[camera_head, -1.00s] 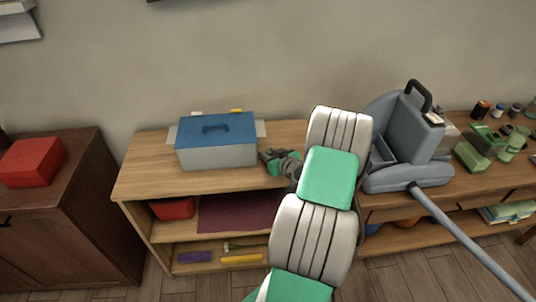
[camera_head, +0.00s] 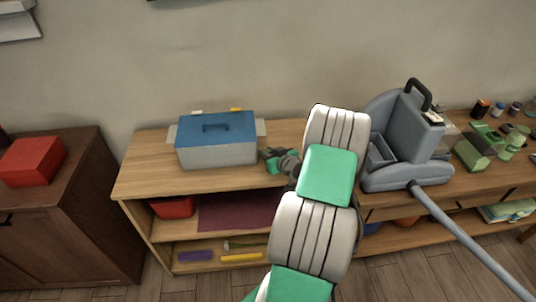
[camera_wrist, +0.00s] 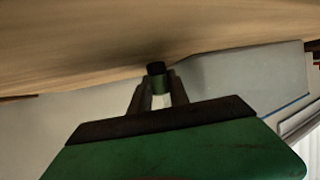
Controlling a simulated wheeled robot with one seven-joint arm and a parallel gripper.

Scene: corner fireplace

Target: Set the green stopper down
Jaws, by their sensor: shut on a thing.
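In the head view my gripper (camera_head: 268,158) is low over the top of the wooden shelf unit (camera_head: 145,177), just right of the blue-lidded box. The stopper cannot be made out there, and my arm hides part of the shelf top.
The grey box with a blue lid (camera_head: 217,153) stands close left of my gripper. A grey vacuum-like machine (camera_head: 412,135) stands to the right of my arm. Bare wood shows at the shelf top's left end. A red box (camera_head: 32,160) sits on the dark cabinet at left.

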